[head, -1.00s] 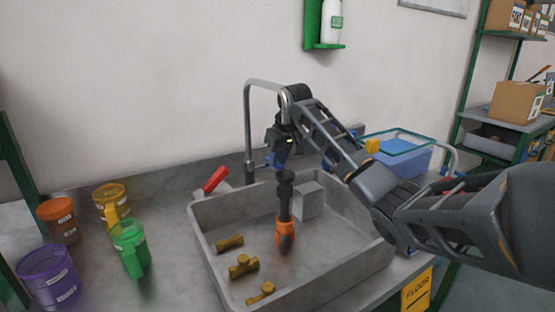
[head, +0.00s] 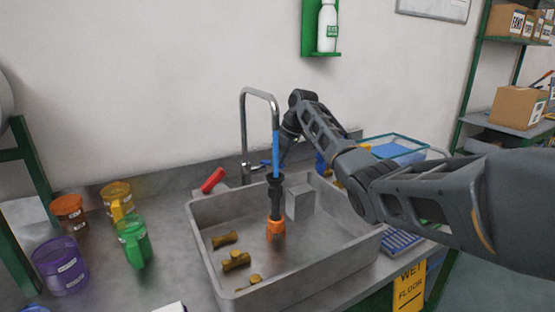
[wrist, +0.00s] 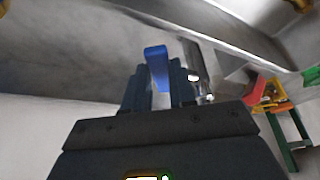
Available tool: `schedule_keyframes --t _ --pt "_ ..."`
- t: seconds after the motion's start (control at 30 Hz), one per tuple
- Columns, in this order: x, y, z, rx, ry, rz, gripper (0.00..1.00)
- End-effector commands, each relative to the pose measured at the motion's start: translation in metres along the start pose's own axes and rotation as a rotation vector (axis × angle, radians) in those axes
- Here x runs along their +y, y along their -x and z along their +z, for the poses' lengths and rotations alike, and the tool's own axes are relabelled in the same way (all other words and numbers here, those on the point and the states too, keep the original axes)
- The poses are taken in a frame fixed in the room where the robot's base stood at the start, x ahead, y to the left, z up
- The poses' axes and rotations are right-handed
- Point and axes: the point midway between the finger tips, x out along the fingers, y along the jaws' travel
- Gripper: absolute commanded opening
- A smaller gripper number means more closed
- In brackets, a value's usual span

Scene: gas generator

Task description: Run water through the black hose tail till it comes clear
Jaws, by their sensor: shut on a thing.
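The black hose tail (head: 275,190) stands upright in the grey sink (head: 300,286), with an orange lower end (head: 275,229). A blue water stream (head: 275,148) falls from the spout of the curved metal tap (head: 243,125) onto the hose tail's top. My gripper (head: 279,157) is at the tap's base, behind the stream and partly hidden. In the wrist view my gripper (wrist: 158,78) is shut on the blue tap lever (wrist: 157,68), which also shows in the head view (head: 262,163). I cannot tell the colour of water leaving the hose tail.
Several brass fittings (head: 236,261) and a grey block (head: 299,202) lie in the sink. Orange, yellow, green (head: 133,240) and purple (head: 60,266) cups stand at left. A red-handled thing (head: 213,180) lies behind the sink. A blue bin (head: 398,152) stands at right, beyond my arm.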

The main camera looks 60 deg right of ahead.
Motion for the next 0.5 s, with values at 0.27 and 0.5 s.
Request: schedule_keyframes --t 0.27,0.5 --pt "0.0011 0.0001 -0.0012 0.001 0.035 -0.015 0.00" --pt "0.0011 0.0002 -0.0013 0.001 0.035 -0.015 0.00"
